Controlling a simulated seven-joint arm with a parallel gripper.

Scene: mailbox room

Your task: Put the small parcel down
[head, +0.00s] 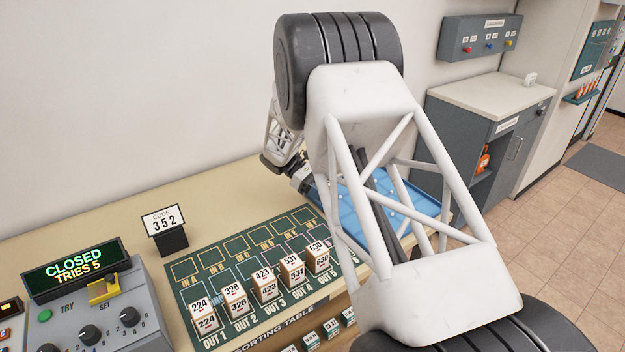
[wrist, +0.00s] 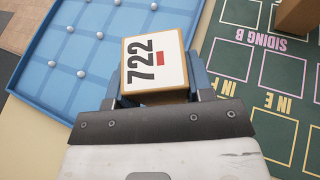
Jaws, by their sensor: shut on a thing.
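My gripper (wrist: 156,82) is shut on a small parcel (wrist: 150,70), a tan box with a white top marked 722 and a red mark. In the wrist view the parcel is upright between the blue fingers, over or near the right edge of the blue tray (wrist: 50,78). I cannot tell its height above the surface. In the head view my gripper (head: 298,174) is at the tray's left corner, and the parcel is hidden behind my arm. The blue tray (head: 338,208) is partly covered by my arm.
A green sorting mat (head: 200,265) lies left of the tray, with several numbered parcels (head: 267,283) on its OUT spaces. The mat's IN F square (wrist: 281,102) looks empty. A code sign (head: 164,225) reads 352. A control box (head: 90,310) reads CLOSED, TRIES 5.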

